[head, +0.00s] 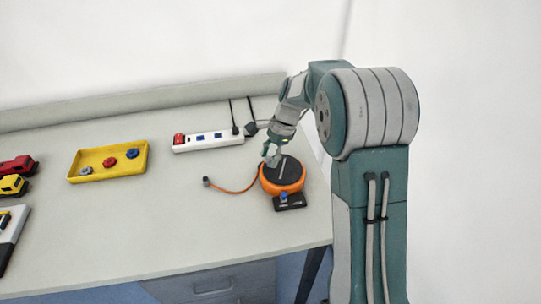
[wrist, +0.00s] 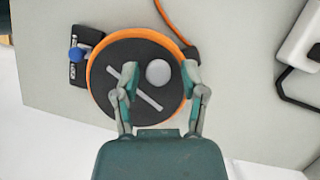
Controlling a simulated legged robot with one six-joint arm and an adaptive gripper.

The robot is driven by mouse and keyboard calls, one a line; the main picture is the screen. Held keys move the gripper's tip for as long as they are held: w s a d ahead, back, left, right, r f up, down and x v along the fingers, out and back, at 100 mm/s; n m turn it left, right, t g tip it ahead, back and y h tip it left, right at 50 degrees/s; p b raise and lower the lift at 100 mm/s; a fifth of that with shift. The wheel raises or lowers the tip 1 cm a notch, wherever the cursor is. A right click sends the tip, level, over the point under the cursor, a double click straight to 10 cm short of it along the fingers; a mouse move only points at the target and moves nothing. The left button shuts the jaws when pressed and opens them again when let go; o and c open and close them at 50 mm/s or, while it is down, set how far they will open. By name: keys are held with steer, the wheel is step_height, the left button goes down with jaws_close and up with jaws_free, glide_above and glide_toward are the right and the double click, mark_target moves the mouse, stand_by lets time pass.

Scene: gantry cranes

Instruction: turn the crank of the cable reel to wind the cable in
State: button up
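The cable reel (head: 283,172) is a round orange drum with a black top, near the table's right side. In the wrist view its black disc (wrist: 125,60) carries a pale bar and a round pale knob (wrist: 158,72), apparently the crank's handle. The orange cable (head: 235,190) runs out left to a dark plug (head: 207,182) lying on the table. My gripper (head: 270,154) is over the reel's far left part. In the wrist view my gripper (wrist: 160,74) is open, one finger on each side of the knob. A gap shows on the left; contact on the right is unclear.
A black base with a blue knob (head: 284,197) sits at the reel's near side. A white power strip (head: 208,141) lies behind. A yellow tray (head: 108,161) and toy cars (head: 14,184) are left. The table between cable and tray is clear.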

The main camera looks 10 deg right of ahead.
steer(key=shift+r, duration=0.1)
steer(key=v, duration=1.1)
steer(key=shift+r, duration=0.4)
steer(key=shift+w, duration=0.1)
